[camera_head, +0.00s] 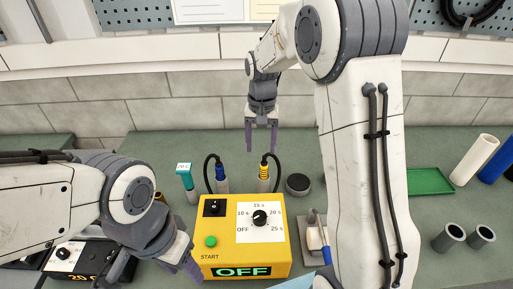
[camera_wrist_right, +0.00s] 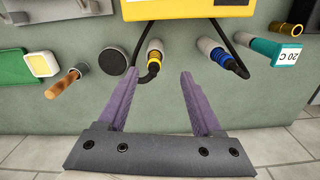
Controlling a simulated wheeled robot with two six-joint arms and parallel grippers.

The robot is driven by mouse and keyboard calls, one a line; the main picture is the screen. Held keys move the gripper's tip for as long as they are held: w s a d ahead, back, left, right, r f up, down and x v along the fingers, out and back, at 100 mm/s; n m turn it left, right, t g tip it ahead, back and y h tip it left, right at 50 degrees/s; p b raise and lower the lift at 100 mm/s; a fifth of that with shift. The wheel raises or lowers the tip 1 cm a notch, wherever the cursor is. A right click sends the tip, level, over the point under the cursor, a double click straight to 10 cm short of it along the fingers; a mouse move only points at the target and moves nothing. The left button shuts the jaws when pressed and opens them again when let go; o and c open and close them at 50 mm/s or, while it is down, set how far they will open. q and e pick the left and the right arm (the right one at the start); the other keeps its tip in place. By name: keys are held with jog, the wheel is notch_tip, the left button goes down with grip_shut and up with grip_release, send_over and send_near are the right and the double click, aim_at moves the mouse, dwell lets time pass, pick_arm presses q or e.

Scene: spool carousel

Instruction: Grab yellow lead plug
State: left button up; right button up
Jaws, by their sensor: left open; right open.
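The yellow lead plug (camera_head: 264,171) stands upright in a grey holder behind the yellow box (camera_head: 243,274), with a black lead curving from its top. In the right wrist view the yellow plug (camera_wrist_right: 154,56) shows just beyond and between the fingertips of my right gripper (camera_wrist_right: 158,73). That gripper is open and empty, and in the head view it (camera_head: 262,150) points down above and behind the plug. The blue lead plug (camera_head: 222,180) stands to the left of the yellow one and also shows in the wrist view (camera_wrist_right: 220,57). My left gripper (camera_head: 188,264) is open beside the box's left side.
A teal 20 C thermometer-like stick (camera_head: 186,178) stands left of the blue plug. A dark round puck (camera_head: 298,183) lies right of the yellow plug. A green tray (camera_head: 430,181) and grey tubes (camera_head: 449,237) are farther right. The wall is close behind.

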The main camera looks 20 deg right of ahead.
jog(key=shift+w+d+m, duration=0.3)
jog(key=shift+w+d, duration=0.4)
jog(key=shift+d, duration=0.05)
jog(key=p, duration=0.1)
send_over(264, 164)
notch_tip(264, 164, down, 5)
jog(key=shift+w+d+r, duration=0.1)
jog(key=shift+w+r, duration=0.05)
jog(key=f+p, duration=0.2)
jog(key=f, duration=0.1)
jog(key=f+p, duration=0.1)
jog(key=shift+s+f, duration=0.25)
jog(key=shift+f, duration=0.6)
grip_shut()
